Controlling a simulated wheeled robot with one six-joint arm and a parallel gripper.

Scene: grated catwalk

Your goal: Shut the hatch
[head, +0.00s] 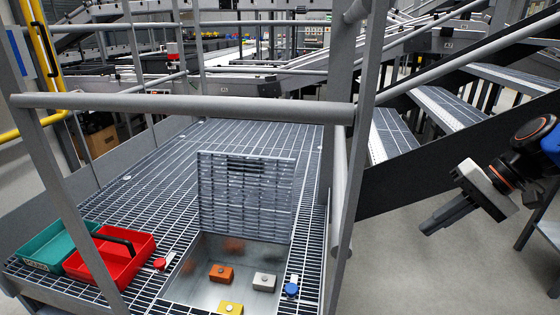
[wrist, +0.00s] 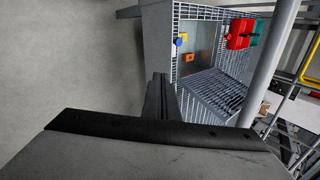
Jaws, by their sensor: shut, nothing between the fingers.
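The hatch lid (head: 246,193) is a grey grated panel. It stands open, roughly upright, at the far edge of a square opening in the catwalk floor. The recess (head: 203,265) under it holds an orange block (head: 221,273), a grey block (head: 264,281) and a yellow block (head: 231,308). The lid also shows in the wrist view (wrist: 218,90). My gripper (head: 428,230) is shut and empty, off to the right beyond the railing, well apart from the lid. In the wrist view its dark fingers (wrist: 158,90) show together, with the catwalk beyond.
Grey railings (head: 180,108) and a post (head: 345,160) stand around the catwalk, between my gripper and the hatch. A red tray (head: 128,270) and a teal tray (head: 45,252) sit left of the opening. A blue-capped item (head: 291,290) lies at its right edge. Stairs (head: 440,110) rise behind.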

